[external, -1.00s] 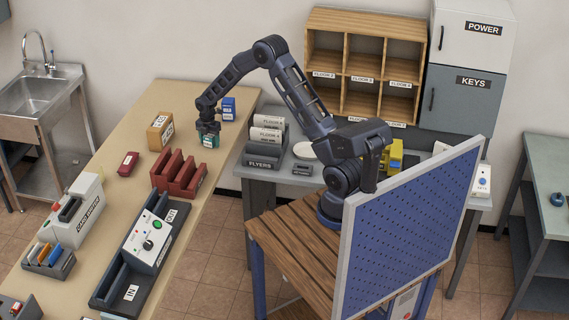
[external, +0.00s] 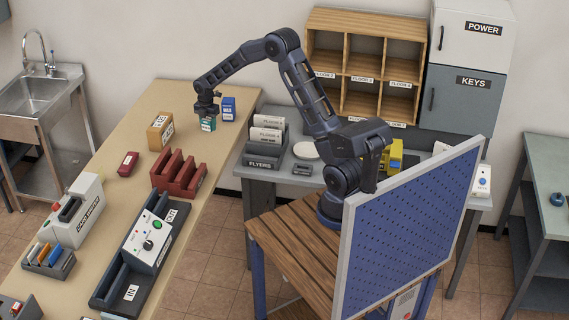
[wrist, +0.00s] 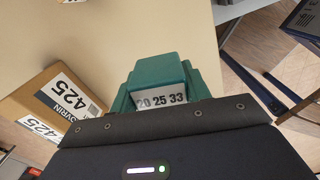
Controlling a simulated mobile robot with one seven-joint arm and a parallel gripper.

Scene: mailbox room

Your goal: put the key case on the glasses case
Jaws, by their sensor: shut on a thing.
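My gripper (external: 207,112) is shut on a small teal item (external: 208,124) over the far end of the long beige table. In the wrist view this teal item (wrist: 160,78) has a stepped shape and a white label reading "20 25 33"; the dark gripper body hides its near part. I cannot tell for sure which objects are the key case and the glasses case. A small dark red box (external: 128,164) lies on the beige table to the left. A low dark grey case (external: 302,168) lies on the grey table, right of the flyers holder.
A blue box (external: 228,109) stands close to the held item. A brown carton (external: 160,132) labelled 425 stands left of it. A red rack (external: 179,172) stands nearer the front. The flyers holder (external: 262,152) and a white plate (external: 306,150) occupy the grey table.

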